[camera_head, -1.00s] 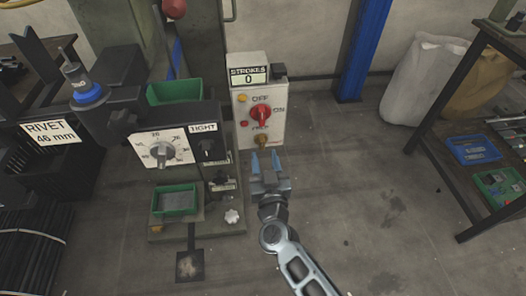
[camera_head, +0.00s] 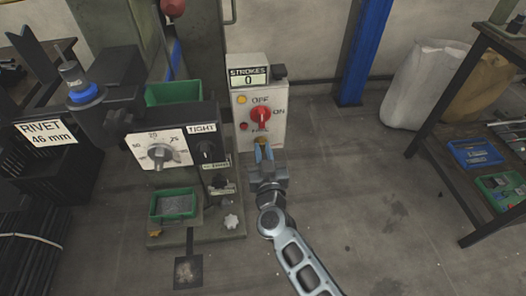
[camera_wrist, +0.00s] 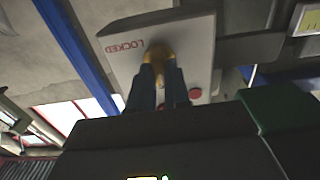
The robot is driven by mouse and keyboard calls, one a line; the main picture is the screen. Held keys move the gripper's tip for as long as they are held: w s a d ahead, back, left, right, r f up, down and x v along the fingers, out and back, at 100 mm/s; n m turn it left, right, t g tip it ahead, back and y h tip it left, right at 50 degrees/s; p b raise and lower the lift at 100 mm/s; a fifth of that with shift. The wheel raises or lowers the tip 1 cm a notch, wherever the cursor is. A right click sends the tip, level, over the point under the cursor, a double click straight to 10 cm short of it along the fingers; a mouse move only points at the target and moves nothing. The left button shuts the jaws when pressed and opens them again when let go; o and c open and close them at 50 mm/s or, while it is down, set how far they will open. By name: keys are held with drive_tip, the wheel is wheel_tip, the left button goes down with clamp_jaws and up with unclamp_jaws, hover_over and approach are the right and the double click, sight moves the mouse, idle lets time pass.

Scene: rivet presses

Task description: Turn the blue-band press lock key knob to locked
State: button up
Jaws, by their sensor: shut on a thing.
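The press with the blue band (camera_head: 84,96) stands at the left. Its grey-white control box (camera_head: 242,108) carries a red OFF/ON selector (camera_head: 261,117) and, below it, a small brass key knob (camera_head: 261,140). My gripper (camera_head: 264,153) is at the lower front of the box, with its blue fingers shut on the brass knob. In the wrist view the brass knob (camera_wrist: 156,52) shows between the fingertips of my gripper (camera_wrist: 161,72), beside a red LOCKED label (camera_wrist: 124,46). The fingers partly hide the knob, and I cannot tell which way it points.
A dial panel (camera_head: 160,150) with a TIGHT switch and a green bin (camera_head: 174,203) stand left of my gripper. A blue post (camera_head: 362,50) rises behind. The floor between is clear.

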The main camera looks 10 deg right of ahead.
clamp_jaws()
drive_tip(key=shift+m, duration=0.4)
drive_tip(key=m+p, duration=0.1)
drive_tip(key=m, duration=0.1)
drive_tip(key=shift+d+m, duration=0.1)
drive_tip(key=shift+m, duration=0.3)
drive_tip(key=m, duration=0.5)
drive_tip(key=shift+f, duration=0.1)
drive_tip(key=m+b, duration=0.1)
drive_tip(key=m, duration=0.4)
drive_tip(key=shift+d+f, duration=0.1)
drive_tip(key=m, duration=0.4)
drive_tip(key=shift+b, duration=0.4)
drive_tip(key=shift+f+m, duration=0.1)
drive_tip(key=shift+m, duration=0.2)
